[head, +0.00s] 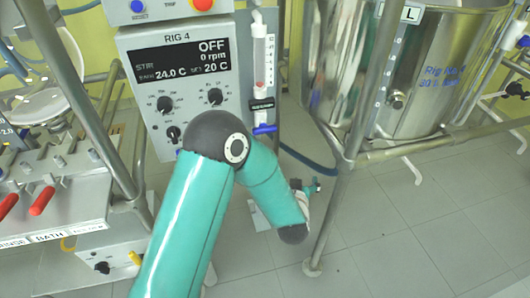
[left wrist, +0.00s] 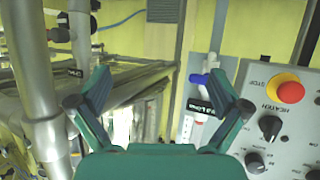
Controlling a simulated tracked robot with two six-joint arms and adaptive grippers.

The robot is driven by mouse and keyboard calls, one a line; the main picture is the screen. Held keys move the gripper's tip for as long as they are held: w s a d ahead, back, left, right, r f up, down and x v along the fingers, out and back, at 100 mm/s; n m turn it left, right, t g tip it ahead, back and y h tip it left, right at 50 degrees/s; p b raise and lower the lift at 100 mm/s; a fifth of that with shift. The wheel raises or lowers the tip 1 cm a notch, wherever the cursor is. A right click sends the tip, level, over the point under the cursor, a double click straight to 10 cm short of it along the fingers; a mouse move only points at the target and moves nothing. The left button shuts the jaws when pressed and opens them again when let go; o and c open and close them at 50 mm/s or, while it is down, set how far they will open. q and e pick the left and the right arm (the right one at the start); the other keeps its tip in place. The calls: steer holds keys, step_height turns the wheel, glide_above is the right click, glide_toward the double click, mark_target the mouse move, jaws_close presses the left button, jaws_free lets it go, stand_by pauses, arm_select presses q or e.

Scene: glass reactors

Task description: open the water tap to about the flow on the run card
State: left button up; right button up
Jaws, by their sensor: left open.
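A clear upright flow tube (head: 259,60) with a scale stands at the right side of the RIG 4 control box. A black tag (head: 262,104) is on it, and a blue tap handle (head: 265,129) sticks out level below the tag. My left gripper (head: 306,187) is low and to the right of the handle, small and partly hidden by my arm. In the left wrist view its two teal fingers (left wrist: 166,92) are wide apart with nothing between them. A blue handle (left wrist: 198,78) on a white fitting with a dark label shows short of the right finger, apparently untouched.
The RIG 4 box (head: 185,75) reads OFF, 0 rpm, 24.0 C and 20 C. A steel vessel (head: 430,70) in a pipe frame (head: 335,205) stands at the right. A blue hose (head: 305,160) runs behind my arm. Red-handled valves (head: 42,198) are at the left.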

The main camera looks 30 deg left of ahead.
mark_target(265, 131)
arm_select(q)
steer(key=a+r+n+y+b, duration=0.4)
steer(key=a+y+b, duration=0.1)
steer(key=y+b, duration=0.25)
steer(key=x, duration=0.5)
steer(key=b+x, duration=0.1)
steer(key=x, duration=0.4)
steer(key=b+x, duration=0.1)
steer(key=x, duration=0.5)
steer(key=shift+s+a+r, duration=0.3)
steer(key=shift+a, duration=0.1)
arm_select(e)
step_height(265, 131, down, 13)
steer(key=shift+r, duration=0.2)
